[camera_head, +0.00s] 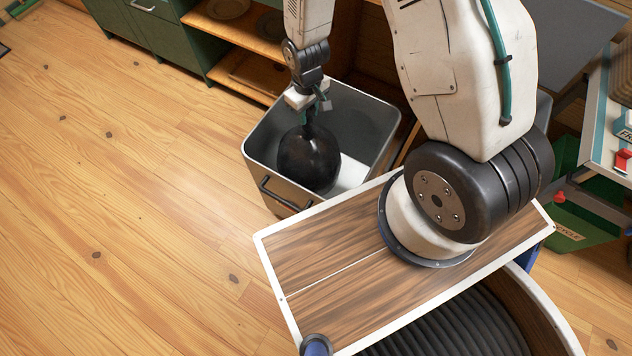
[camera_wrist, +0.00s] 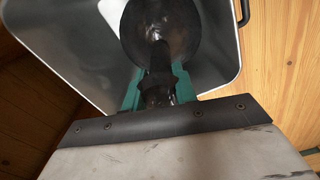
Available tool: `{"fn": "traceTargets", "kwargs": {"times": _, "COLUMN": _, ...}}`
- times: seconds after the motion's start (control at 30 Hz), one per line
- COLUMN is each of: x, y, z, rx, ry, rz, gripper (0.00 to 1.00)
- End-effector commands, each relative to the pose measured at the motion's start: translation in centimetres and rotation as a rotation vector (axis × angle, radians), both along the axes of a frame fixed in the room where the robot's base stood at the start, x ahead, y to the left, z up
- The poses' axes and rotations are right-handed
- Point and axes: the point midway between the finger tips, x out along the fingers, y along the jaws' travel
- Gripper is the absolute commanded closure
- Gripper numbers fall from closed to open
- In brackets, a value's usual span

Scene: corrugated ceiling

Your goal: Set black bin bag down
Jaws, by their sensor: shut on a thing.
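The black bin bag (camera_head: 308,158) is a round, shiny dark bundle with a gathered neck. My gripper (camera_head: 308,108) is above it, shut on its neck. The bag hangs inside the opening of a grey metal bin (camera_head: 258,172), below the rim in the head view. I cannot tell whether it touches the bin's floor. In the wrist view the bag (camera_wrist: 165,28) shows beyond the green fingers of my gripper (camera_wrist: 158,88), with the bin's inner wall (camera_wrist: 75,40) around it.
A green cabinet with wooden shelves (camera_head: 235,40) stands behind the bin. A green recycling box (camera_head: 580,220) and a table with small items (camera_head: 607,140) are at the right. The wooden floor (camera_head: 130,200) at the left is clear.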

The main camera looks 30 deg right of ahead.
Motion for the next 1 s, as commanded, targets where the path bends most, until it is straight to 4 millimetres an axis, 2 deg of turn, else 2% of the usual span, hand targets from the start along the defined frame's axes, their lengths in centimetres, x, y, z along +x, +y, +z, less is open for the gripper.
{"fn": "traceTargets", "kwargs": {"times": 0.17, "x": -0.3, "y": -0.1, "z": -2.4, "rx": 0.000, "ry": 0.003, "rz": 0.002, "gripper": 1.00}}
{"fn": "traceTargets", "kwargs": {"times": 0.5, "x": -0.3, "y": -0.1, "z": -9.9, "rx": 0.000, "ry": 0.003, "rz": 0.002, "gripper": 1.00}}
{"fn": "traceTargets", "kwargs": {"times": 0.63, "x": -0.2, "y": -0.1, "z": -12.2, "rx": -0.001, "ry": 0.002, "rz": 0.002, "gripper": 1.00}}
{"fn": "traceTargets", "kwargs": {"times": 0.8, "x": -0.1, "y": 0.0, "z": -13.8, "rx": 0.000, "ry": 0.000, "rz": 0.002, "gripper": 1.00}}
{"fn": "traceTargets", "kwargs": {"times": 1.0, "x": 0.5, "y": 0.4, "z": -14.1, "rx": 0.001, "ry": -0.003, "rz": 0.004, "gripper": 1.00}}
